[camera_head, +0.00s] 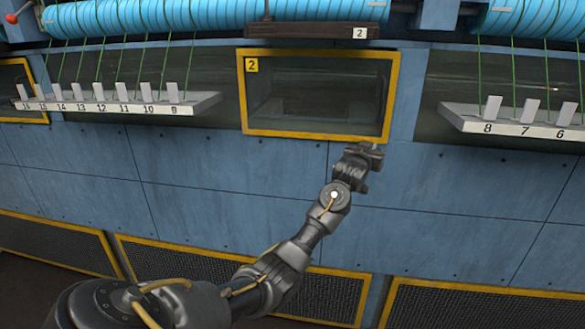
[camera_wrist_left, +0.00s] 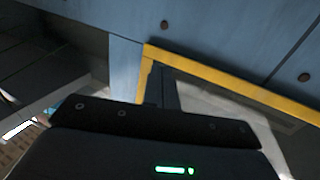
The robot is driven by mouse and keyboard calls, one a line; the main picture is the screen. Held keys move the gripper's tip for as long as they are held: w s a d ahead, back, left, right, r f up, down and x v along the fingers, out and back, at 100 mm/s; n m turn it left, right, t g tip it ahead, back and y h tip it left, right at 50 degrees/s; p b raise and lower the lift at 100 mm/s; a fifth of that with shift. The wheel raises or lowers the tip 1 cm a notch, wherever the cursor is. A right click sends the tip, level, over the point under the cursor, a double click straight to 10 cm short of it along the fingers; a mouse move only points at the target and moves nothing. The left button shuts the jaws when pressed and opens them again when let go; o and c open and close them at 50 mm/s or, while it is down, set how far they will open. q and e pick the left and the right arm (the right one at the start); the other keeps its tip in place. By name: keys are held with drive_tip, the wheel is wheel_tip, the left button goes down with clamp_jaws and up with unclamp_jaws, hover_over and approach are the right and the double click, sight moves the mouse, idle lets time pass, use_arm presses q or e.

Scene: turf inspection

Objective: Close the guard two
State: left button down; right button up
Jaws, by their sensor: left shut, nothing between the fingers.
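Guard two (camera_head: 262,131) is a see-through panel in a yellow frame with a "2" label at its upper left, in the middle of the head view. It hangs down over its opening; I cannot tell whether it sits fully flush. My left gripper (camera_head: 371,152) is shut and empty, just below the guard's lower right corner. I cannot tell whether it touches the frame. In the left wrist view, a corner of the yellow frame (camera_wrist_left: 225,80) shows beyond the dark gripper body (camera_wrist_left: 150,125), which hides part of it. My right gripper is not in view.
A numbered shelf (camera_head: 130,105) juts out left of the guard and another (camera_head: 520,125) juts out to the right. Blue rollers (camera_head: 210,15) with green cords run above. A dark bar (camera_head: 310,30) marked "2" sits over the guard. Blue wall panels (camera_head: 450,190) lie below.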

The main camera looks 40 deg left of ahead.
use_arm(q)
drive_tip(key=b+v, duration=0.2)
drive_tip(key=v, duration=0.8)
drive_tip(key=shift+s, duration=0.4)
